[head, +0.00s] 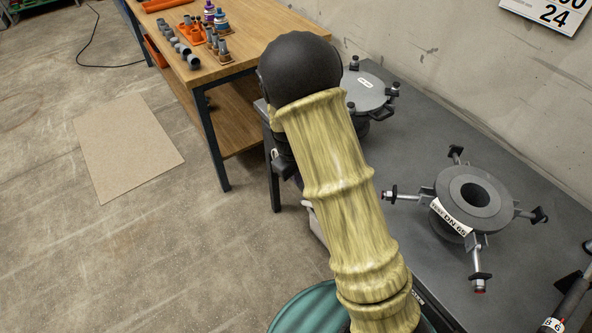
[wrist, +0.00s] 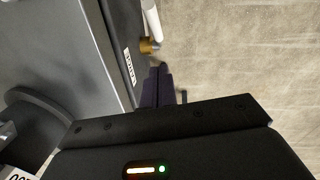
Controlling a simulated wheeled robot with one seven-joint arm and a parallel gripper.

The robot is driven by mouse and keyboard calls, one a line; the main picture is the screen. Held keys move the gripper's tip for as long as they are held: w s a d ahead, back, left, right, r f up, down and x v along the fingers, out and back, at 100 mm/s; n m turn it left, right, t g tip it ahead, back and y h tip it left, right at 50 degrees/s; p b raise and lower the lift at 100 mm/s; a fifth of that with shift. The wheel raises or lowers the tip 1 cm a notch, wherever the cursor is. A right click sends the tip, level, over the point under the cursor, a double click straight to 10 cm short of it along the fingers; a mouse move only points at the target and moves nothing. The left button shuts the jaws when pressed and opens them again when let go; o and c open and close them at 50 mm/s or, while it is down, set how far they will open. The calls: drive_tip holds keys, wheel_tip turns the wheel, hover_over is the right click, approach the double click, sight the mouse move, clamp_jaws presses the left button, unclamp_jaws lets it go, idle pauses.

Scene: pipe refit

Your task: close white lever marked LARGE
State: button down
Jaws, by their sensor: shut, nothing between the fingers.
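In the wrist view the white lever (wrist: 151,20) runs up from a brass valve fitting (wrist: 149,46) at the side of the grey bench, roughly along the bench edge. A white label (wrist: 129,64) beside the fitting seems to read LARGE. My gripper (wrist: 158,68) is shut and empty. Its dark fingertips are just below the brass fitting in the picture; I cannot tell whether they touch it. In the head view my sleeved arm hides the gripper, and I cannot make out the lever.
The grey bench (head: 405,160) carries a round lidded vessel (head: 362,90) and a flanged DN 65 piece (head: 470,200) with clamp arms. A wooden table (head: 240,40) with small fittings stands behind. A beige mat (head: 125,145) lies on open floor at left.

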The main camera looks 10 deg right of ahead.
hover_over(304, 204)
drive_tip(key=w+a, duration=0.1)
drive_tip(key=w, duration=0.1)
wheel_tip(304, 204, down, 5)
drive_tip(key=shift+s+d+f+b, duration=0.2)
drive_tip(key=shift+s+d+f, duration=0.1)
drive_tip(key=shift+s, duration=0.15)
drive_tip(key=shift+s+d+f+b, duration=0.2)
drive_tip(key=shift+s+f, duration=0.1)
drive_tip(key=shift+s, duration=0.15)
drive_tip(key=shift+s+d+f, duration=0.2)
drive_tip(key=shift+s+f, duration=0.1)
drive_tip(key=shift+f, duration=0.05)
drive_tip(key=shift+w+a, duration=0.1)
drive_tip(key=shift+w, duration=0.05)
